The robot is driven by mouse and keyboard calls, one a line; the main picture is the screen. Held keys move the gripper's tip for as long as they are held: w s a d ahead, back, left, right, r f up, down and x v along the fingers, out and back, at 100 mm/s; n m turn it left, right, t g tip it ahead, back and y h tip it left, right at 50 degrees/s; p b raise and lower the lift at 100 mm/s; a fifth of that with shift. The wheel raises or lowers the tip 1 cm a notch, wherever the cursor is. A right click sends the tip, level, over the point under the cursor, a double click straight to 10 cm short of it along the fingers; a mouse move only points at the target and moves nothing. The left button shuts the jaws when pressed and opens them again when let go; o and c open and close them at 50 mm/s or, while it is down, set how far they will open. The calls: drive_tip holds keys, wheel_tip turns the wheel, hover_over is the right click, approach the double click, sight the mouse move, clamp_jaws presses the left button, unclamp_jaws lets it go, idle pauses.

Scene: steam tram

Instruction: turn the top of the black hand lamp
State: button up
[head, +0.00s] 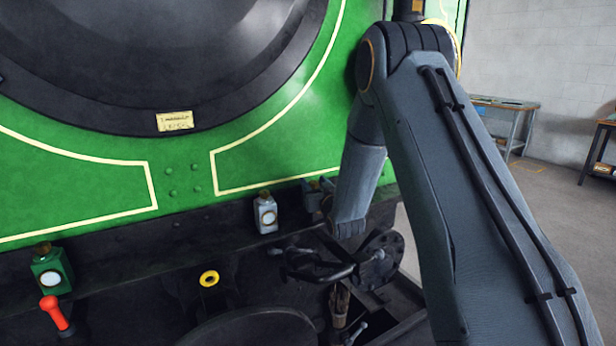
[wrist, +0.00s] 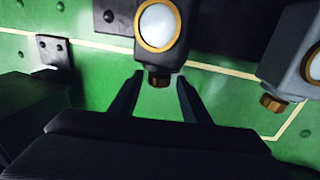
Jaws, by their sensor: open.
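The black hand lamp (wrist: 158,58) hangs into the wrist view from the top edge, upside down in that picture. My gripper (wrist: 160,80) is open, with one dark finger on each side of this top in the picture. Green shows between the top and both fingers, so I see no contact. How far the fingertips are from it in depth I cannot tell. In the head view my arm hides much of the area around the black lamp.
A grey lamp (head: 265,216) stands on the dark ledge and also shows close by in the wrist view (wrist: 291,65). A green lamp (head: 50,271) and a red-handled lever (head: 54,314) are at the left. A black handwheel (head: 381,258) is low down near my arm.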

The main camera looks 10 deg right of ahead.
drive_tip(key=shift+w+p, duration=0.4)
drive_tip(key=shift+w, duration=1.65)
drive_tip(key=shift+a, duration=0.1)
drive_tip(key=shift+c, duration=0.3)
